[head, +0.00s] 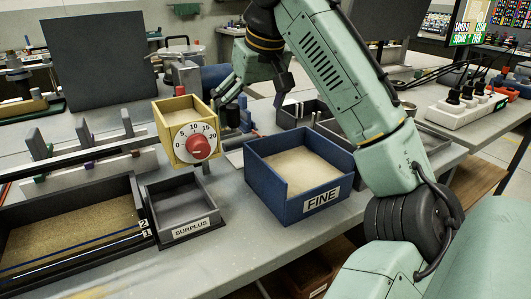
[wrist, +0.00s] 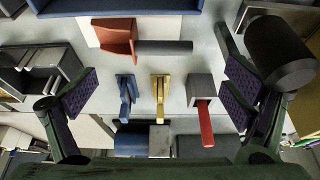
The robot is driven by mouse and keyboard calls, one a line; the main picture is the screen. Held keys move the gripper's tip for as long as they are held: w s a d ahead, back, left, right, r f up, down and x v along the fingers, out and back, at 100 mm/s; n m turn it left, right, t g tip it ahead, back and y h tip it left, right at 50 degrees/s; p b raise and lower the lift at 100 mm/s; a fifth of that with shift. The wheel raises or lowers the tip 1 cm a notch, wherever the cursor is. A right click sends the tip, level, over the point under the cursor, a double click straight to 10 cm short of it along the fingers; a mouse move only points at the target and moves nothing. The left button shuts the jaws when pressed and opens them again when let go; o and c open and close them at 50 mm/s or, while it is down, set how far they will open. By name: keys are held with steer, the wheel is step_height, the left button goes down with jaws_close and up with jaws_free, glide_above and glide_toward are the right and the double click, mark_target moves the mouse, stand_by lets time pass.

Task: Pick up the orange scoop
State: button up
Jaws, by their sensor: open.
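The orange scoop (wrist: 115,36) shows near the top of the wrist view, with a rust-orange bowl and a dark handle pointing right. It lies on a pale surface. I cannot make it out in the head view, where boxes and my arm block part of the bench. My gripper (wrist: 160,95) is open and empty, its purple pads wide apart. The scoop lies above the space between the pads in the wrist view, clear of both. In the head view my gripper (head: 252,98) hangs over the bench behind the blue FINE box.
In the wrist view a blue tool (wrist: 127,95), a yellow tool (wrist: 160,92) and a grey block with a red handle (wrist: 204,120) stand between the pads. The blue FINE box (head: 288,207), SURPLUS tray (head: 188,229) and yellow dial box (head: 177,150) crowd the bench.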

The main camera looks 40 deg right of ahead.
mark_target(241, 139)
steer(key=x, duration=0.4)
steer(key=shift+w+x, duration=0.15)
steer(key=shift+x, duration=1.3)
steer(key=shift+w+x, duration=0.2)
steer(key=shift+x, duration=1.2)
steer(key=shift+r, duration=0.2)
steer(key=shift+c, duration=0.4)
steer(key=c, duration=1.4)
